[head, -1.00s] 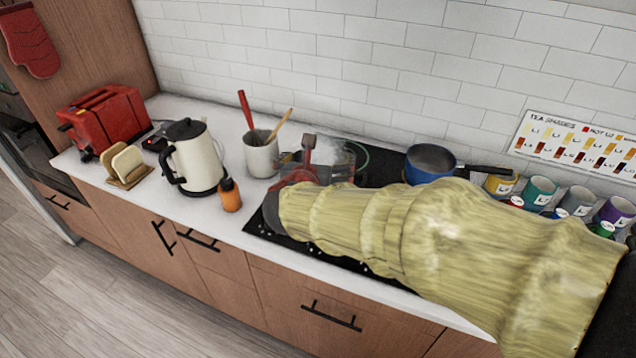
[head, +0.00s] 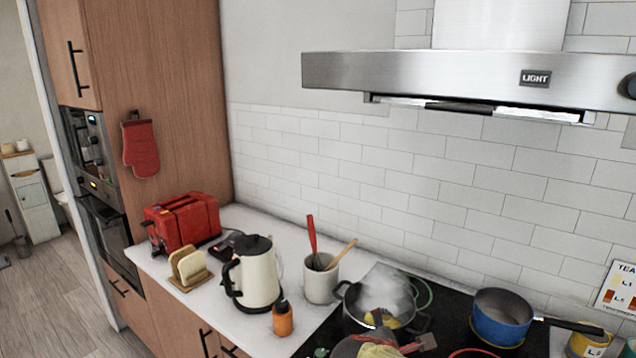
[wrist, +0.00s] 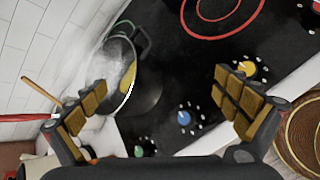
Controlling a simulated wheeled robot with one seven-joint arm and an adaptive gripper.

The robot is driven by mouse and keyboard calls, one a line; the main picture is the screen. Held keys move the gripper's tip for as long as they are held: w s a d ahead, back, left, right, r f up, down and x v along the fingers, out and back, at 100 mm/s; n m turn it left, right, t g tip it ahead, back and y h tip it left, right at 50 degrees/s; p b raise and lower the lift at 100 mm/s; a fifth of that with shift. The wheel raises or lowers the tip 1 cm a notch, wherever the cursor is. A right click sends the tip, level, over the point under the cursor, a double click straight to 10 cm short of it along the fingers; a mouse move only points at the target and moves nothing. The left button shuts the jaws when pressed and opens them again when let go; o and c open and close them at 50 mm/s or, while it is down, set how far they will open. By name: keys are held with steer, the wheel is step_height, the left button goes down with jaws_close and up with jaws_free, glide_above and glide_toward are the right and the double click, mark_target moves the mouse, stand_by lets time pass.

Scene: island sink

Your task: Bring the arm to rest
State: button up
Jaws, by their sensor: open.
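My gripper (wrist: 160,112) is open and empty in the wrist view. Its two padded fingers stand wide apart above the black cooktop (wrist: 190,60). A steaming pot (wrist: 126,75) with something yellow in it lies beyond the left finger. In the head view the same pot (head: 350,318) stands on the cooktop. Only a little of my arm and gripper shows at the bottom edge there, in front of the pot, and the fingers cannot be made out clearly.
A blue saucepan (head: 500,318) stands right of the pot, handle pointing right. A range hood (head: 450,78) hangs above.

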steer(key=s+f+m+g+y, duration=0.2)
steer(key=s+m+g+y, duration=0.2)
steer(key=s+m, duration=1.15)
steer(key=s+d+r+m+t+y, duration=0.1)
steer(key=s+r+m, duration=0.3)
steer(key=s+r, duration=0.1)
steer(key=shift+s+t+y, duration=0.15)
steer(key=shift+t+y, duration=0.15)
steer(key=shift+y, duration=0.1)
steer(key=shift+d+m, duration=0.1)
steer(key=shift+m, duration=0.15)
stand_by(1.5)
